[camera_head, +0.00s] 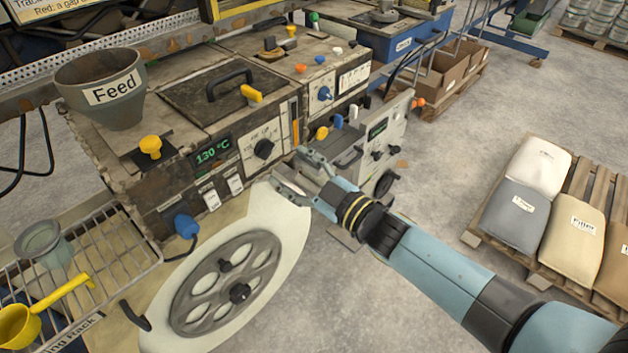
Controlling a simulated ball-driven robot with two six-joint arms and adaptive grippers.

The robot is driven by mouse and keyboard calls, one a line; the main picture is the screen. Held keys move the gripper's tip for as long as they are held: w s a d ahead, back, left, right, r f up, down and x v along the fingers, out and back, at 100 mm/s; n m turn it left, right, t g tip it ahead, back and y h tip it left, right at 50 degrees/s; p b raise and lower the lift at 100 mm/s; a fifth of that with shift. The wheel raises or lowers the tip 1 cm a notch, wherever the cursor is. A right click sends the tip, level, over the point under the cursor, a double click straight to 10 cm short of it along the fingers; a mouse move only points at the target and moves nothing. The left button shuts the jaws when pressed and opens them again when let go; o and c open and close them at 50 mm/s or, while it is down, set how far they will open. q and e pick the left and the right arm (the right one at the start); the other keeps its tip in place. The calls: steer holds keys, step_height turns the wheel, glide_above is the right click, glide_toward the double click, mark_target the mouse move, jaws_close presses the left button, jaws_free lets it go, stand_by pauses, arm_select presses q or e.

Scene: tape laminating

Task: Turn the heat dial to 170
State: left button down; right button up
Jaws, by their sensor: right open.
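A green display (212,149) on the front of the worn machine reads 130 °C. Right of it is a black dial (263,148) on a pale marked panel; the panel's print is too small to read, and I cannot tell the dial's exact setting. My right gripper (286,169) is open and empty, a little below and right of the dial. Its fingers point left toward the machine front and appear apart from the dial. My left gripper is not in view.
A grey Feed hopper (100,92) stands on the machine's left.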

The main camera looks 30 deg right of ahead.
steer(key=v, duration=0.6)
stand_by(0.3)
